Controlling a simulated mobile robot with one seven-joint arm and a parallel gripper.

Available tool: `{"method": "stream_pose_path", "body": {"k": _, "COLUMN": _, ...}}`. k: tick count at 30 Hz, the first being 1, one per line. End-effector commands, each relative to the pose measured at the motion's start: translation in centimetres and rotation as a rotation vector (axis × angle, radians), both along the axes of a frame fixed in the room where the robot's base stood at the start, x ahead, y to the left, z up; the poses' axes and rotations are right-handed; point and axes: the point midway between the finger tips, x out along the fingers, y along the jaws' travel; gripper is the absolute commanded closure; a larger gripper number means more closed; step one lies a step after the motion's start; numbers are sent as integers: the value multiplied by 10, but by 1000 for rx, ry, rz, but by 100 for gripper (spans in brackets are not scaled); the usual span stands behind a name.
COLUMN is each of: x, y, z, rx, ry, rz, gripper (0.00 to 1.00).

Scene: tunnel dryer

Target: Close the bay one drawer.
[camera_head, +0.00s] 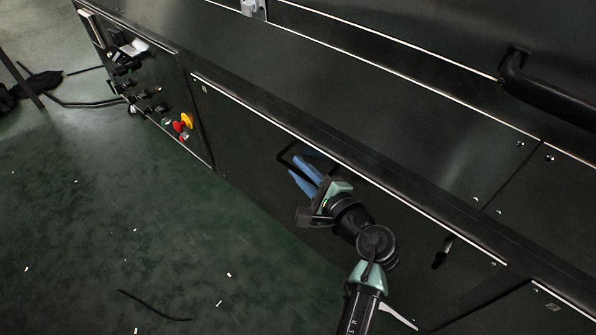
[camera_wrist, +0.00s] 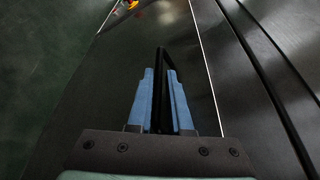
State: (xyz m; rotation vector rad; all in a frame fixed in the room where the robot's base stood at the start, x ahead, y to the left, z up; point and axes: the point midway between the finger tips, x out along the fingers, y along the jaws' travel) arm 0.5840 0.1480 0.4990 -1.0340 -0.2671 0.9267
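The bay one drawer appears to be the long dark front panel (camera_head: 240,135) with a pale upper edge, though no readable label confirms this. Its black bar handle (camera_head: 284,155) stands out from the front; in the wrist view the handle (camera_wrist: 163,56) runs between my fingers. My gripper (camera_head: 302,176) has blue fingers, one on each side of the bar. In the wrist view my gripper (camera_wrist: 161,95) looks closed on the bar with little gap. My fingers hide part of the handle. I cannot tell how far the drawer stands out.
A control panel (camera_head: 140,85) with a yellow-and-red knob (camera_head: 183,122) is left of the drawer front. A black latch (camera_head: 442,252) is at right, and a large black handle (camera_head: 548,90) is at upper right. The green floor (camera_head: 90,220) is mostly clear, with small scraps.

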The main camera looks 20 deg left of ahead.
Motion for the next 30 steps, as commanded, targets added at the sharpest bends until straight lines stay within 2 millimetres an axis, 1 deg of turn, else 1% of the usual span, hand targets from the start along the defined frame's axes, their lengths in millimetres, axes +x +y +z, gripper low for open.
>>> {"method": "stream_pose_path", "body": {"k": 1, "x": 1, "y": -2, "z": 2, "rx": 0, "ry": -4, "rz": -5, "gripper": 74}}
{"method": "stream_pose_path", "body": {"k": 3, "x": 1, "y": -2, "z": 2, "rx": 1, "ry": -3, "rz": -4, "gripper": 61}}
{"method": "stream_pose_path", "body": {"k": 4, "x": 1, "y": -2, "z": 2, "rx": 2, "ry": -4, "rz": -3, "gripper": 58}}
{"method": "stream_pose_path", "body": {"k": 24, "x": 0, "y": 0, "z": 4, "rx": 4, "ry": -4, "rz": 0, "gripper": 58}}
{"method": "stream_pose_path", "body": {"k": 28, "x": -4, "y": -7, "z": 6, "rx": 5, "ry": -3, "rz": -3, "gripper": 58}}
{"method": "stream_pose_path", "body": {"k": 30, "x": -10, "y": -14, "z": 9, "rx": 5, "ry": -1, "rz": -2, "gripper": 58}}
